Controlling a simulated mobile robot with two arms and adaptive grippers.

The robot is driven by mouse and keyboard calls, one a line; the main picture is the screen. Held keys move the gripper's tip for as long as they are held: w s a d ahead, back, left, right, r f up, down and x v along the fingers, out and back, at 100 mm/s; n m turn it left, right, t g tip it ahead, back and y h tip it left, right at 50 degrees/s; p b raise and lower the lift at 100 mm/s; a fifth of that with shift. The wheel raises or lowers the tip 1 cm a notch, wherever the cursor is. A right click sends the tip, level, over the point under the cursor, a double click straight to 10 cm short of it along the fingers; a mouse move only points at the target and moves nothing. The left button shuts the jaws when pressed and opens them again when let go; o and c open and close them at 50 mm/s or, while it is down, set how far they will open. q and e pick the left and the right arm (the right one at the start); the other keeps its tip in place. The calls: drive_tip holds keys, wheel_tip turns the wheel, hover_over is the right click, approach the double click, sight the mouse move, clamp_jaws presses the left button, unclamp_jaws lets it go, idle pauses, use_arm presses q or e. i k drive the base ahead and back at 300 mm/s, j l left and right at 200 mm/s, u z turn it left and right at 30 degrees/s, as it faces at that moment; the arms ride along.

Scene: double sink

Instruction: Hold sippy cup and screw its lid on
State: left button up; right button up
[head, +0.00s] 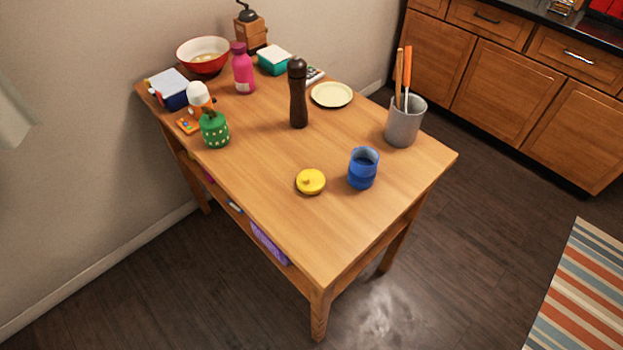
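A blue sippy cup (362,168) stands upright and open-topped on the wooden table, right of the table's middle. A round yellow lid (310,181) with a small raised spout lies on the table just left of the cup, apart from it. Neither of my grippers is in the head view, and nothing touches the cup or the lid.
The wooden table (330,236) has clear room at its near end. A grey utensil holder (404,123), a dark pepper mill (298,93), a cream plate (332,95) and a green cactus-like pot (214,130) stand farther back. A red bowl (203,55) and pink bottle (243,70) are behind.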

sight(364, 161)
drive_tip(key=j+z, duration=0.65)
drive_tip(key=z, duration=0.2)
drive_tip(key=k+j+z, duration=0.2)
drive_tip(key=z, duration=0.25)
drive_tip(key=j, duration=0.1)
